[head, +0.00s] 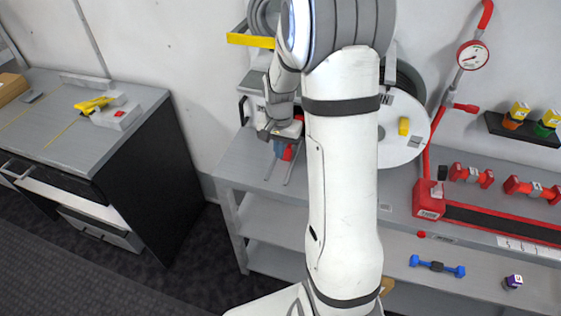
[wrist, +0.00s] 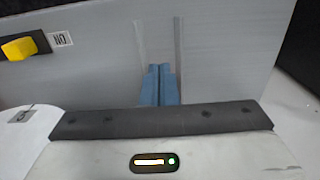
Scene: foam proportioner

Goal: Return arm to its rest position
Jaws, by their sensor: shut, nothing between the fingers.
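My arm (head: 342,170) rises through the middle of the head view and bends over at the top. My gripper (head: 278,148) points down above the left end of the grey workbench (head: 245,165), left of the arm column. In the wrist view its two blue fingers (wrist: 160,70) are together with nothing between them. A grey surface with two pale upright strips lies beyond the fingertips. A small red part (head: 288,153) shows beside the fingers in the head view; I cannot tell whether they touch. My arm hides part of the bench and wall gear.
A white reel (head: 403,145) with a yellow block (head: 404,126) stands behind my arm. A red pipe with a gauge (head: 472,55) and red fittings (head: 470,176) are at right. A separate cabinet (head: 70,135) stands at left, with open floor between.

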